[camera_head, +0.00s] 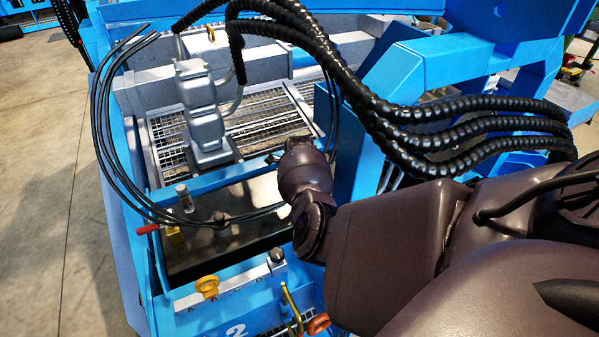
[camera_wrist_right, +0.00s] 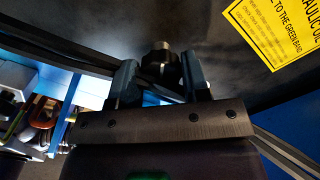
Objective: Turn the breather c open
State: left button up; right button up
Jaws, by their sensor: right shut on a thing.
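In the right wrist view, my right gripper (camera_wrist_right: 160,78) has its two grey fingers on either side of a small dark round knob, which looks like the breather cap (camera_wrist_right: 159,58). The gripper is shut on it. The cap stands against a black surface, and its lower part is hidden between the fingers. In the head view my right arm reaches in from the right over the blue machine, and its fingers cannot be made out there. My left gripper is not in view.
Black hoses (camera_head: 450,141) arch over my right arm. A black tank (camera_head: 188,264) sits in the blue frame, with a yellow knob (camera_head: 207,285) and a red-handled valve (camera_head: 148,229) nearby. A yellow label (camera_wrist_right: 275,32) is beside the cap. Concrete floor (camera_head: 45,180) is clear at left.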

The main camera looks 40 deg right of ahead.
jog(key=o, duration=0.9)
jog(key=shift+o, duration=0.2)
jog(key=shift+r, duration=0.1)
jog(key=shift+r, duration=0.3)
notch_tip(320, 180, up, 9)
jog(key=p, duration=0.3)
jog(key=shift+f, duration=0.2)
jog(key=shift+r+p, duration=0.3)
jog(key=shift+r, duration=0.4)
